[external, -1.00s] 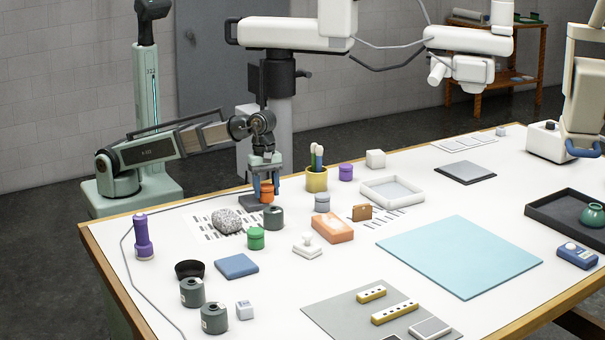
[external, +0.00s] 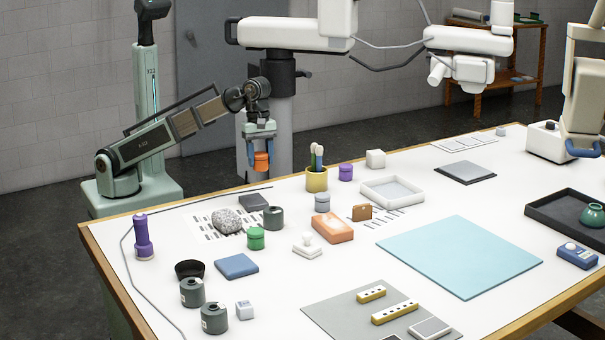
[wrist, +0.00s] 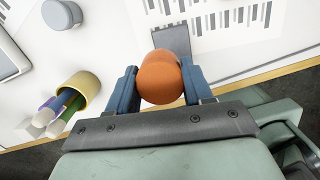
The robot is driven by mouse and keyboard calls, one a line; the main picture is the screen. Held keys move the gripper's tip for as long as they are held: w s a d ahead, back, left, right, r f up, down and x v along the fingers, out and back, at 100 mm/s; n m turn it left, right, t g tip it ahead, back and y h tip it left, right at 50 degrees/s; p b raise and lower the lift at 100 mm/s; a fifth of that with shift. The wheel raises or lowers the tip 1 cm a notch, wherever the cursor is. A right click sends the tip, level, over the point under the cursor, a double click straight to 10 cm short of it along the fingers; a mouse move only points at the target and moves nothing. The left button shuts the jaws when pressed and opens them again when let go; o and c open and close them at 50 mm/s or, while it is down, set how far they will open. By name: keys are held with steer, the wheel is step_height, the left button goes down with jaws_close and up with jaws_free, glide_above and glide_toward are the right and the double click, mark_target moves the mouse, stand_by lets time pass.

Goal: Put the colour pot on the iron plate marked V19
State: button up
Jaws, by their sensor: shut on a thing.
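My gripper (external: 261,164) is shut on a small orange pot (external: 261,159) and holds it up in the air near the table's back left edge. In the wrist view the orange pot (wrist: 160,77) sits between the two blue fingers. A dark grey plate (external: 253,201) lies on the table below it. Another dark flat plate (external: 466,172) lies toward the back right. No V19 mark can be read on either. Other small pots stand on the table: green (external: 256,239), purple (external: 345,173) and grey (external: 322,203).
A yellow cup (external: 316,181) with brushes stands right of the gripper. A grey stone (external: 227,221) lies on a striped sheet, with a dark canister (external: 273,218) nearby. A white tray (external: 392,191) and an orange block (external: 333,229) are farther right. The blue mat (external: 460,256) is bare.

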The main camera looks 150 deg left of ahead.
steer(key=s+d, duration=0.2)
glide_toward(254, 200)
steer(key=shift+w+d+f, duration=0.1)
steer(key=shift+w+f, duration=0.1)
steer(key=shift+f, duration=1.1)
steer(key=shift+w+f, duration=0.2)
steer(key=shift+f, duration=1.1)
steer(key=shift+f, duration=0.15)
steer(key=o, duration=1.2)
steer(key=shift+c, duration=0.2)
step_height(254, 200, up, 12)
steer(key=s, duration=0.1)
steer(key=shift+s, duration=0.2)
